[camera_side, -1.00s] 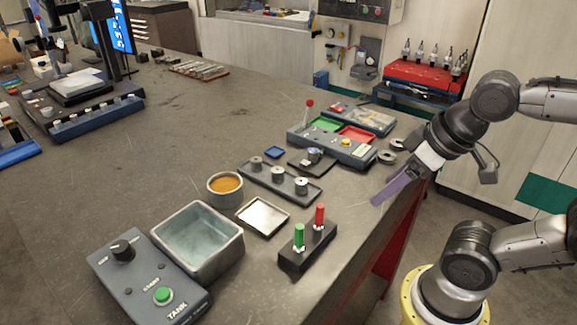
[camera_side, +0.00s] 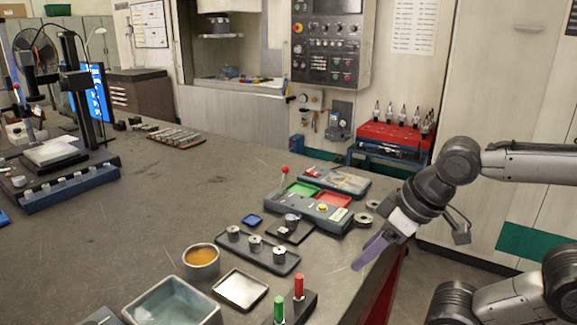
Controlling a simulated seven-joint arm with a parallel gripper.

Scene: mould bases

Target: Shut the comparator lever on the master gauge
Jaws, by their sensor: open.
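My gripper (camera_side: 370,254), with purple fingers, is open and empty over the table's right edge, to the right of and nearer than the comparator, apart from everything. The finger gap is hard to see from here.
A dark tray (camera_side: 283,266) with several round metal parts lies in front of the comparator. Nearer are a cup of amber liquid (camera_side: 201,262), a shallow metal tray (camera_side: 240,290) and a stand with green and red pins (camera_side: 299,288). The table's middle left is clear.

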